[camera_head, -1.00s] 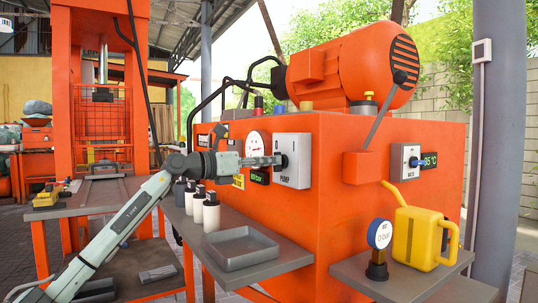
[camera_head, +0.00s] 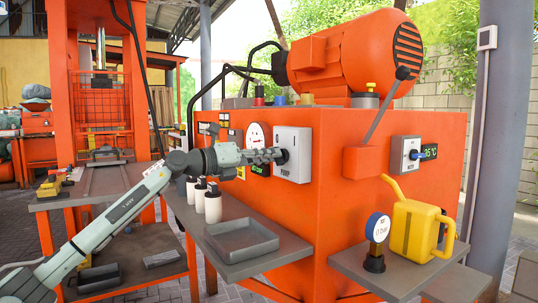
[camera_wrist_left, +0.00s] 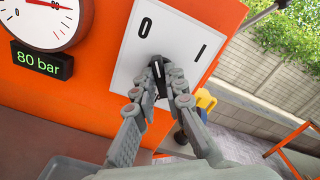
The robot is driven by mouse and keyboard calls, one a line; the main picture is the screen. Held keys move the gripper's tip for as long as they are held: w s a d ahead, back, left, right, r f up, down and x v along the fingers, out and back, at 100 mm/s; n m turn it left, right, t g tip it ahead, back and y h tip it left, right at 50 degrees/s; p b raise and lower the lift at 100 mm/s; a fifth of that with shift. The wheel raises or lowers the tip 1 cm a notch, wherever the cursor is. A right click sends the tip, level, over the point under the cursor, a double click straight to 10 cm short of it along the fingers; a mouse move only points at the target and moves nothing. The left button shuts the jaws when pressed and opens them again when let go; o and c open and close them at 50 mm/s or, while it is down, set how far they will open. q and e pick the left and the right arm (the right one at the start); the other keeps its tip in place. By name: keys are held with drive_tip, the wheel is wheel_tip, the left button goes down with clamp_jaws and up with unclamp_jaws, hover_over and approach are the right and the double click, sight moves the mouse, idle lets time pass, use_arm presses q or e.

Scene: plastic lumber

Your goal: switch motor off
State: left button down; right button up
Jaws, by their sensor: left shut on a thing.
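A white switch panel (camera_head: 293,140) marked PUMP is on the front of the orange machine. In the left wrist view the panel (camera_wrist_left: 128,55) shows an O and an I above a black rotary knob (camera_wrist_left: 157,67). The knob's white mark points roughly towards the O. My left gripper (camera_head: 280,155) reaches the panel from the left. Its fingers (camera_wrist_left: 163,78) are shut around the knob, one on each side, and hide part of it. The orange motor (camera_head: 345,62) lies on top of the machine. My right gripper is out of view.
A round gauge (camera_wrist_left: 45,18) above an "80 bar" display (camera_wrist_left: 42,61) is left of the panel. Below are a grey tray (camera_head: 242,239), white bottles (camera_head: 212,206), a yellow can (camera_head: 414,230) and a small gauge (camera_head: 378,227).

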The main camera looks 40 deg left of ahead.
use_arm(q)
drive_tip(key=c, duration=1.6)
unclamp_jaws()
drive_tip(key=shift+s+a, duration=0.1)
drive_tip(key=shift+v, duration=5.9)
